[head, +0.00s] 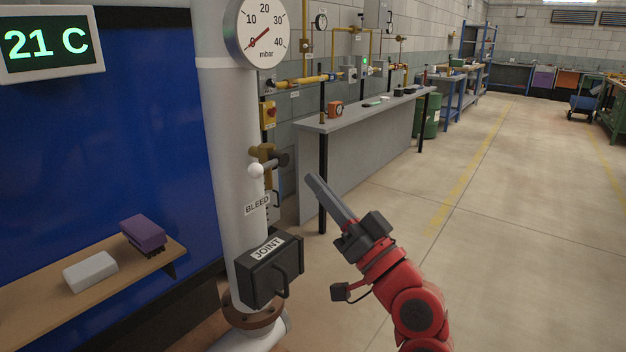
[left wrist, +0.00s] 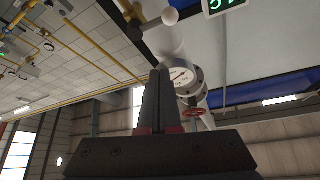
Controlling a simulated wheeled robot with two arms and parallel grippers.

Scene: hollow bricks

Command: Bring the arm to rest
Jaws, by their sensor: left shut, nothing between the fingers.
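My left gripper (head: 314,181) is raised in front of the white pipe and the grey bench, on my red arm (head: 402,290). Its dark fingers point up and to the left. They are shut and empty, and they also show pressed together in the left wrist view (left wrist: 159,78), pointing up toward the pipe and gauge. In the head view the gripper appears right of the BLEED valve and the JOINT box, with no visible contact. My right gripper is not in view.
The white pipe (head: 229,140) carries a pressure gauge (head: 262,32), a valve with a white knob (head: 257,170) and a black JOINT box (head: 270,268). The floor at right (head: 510,230) is clear.

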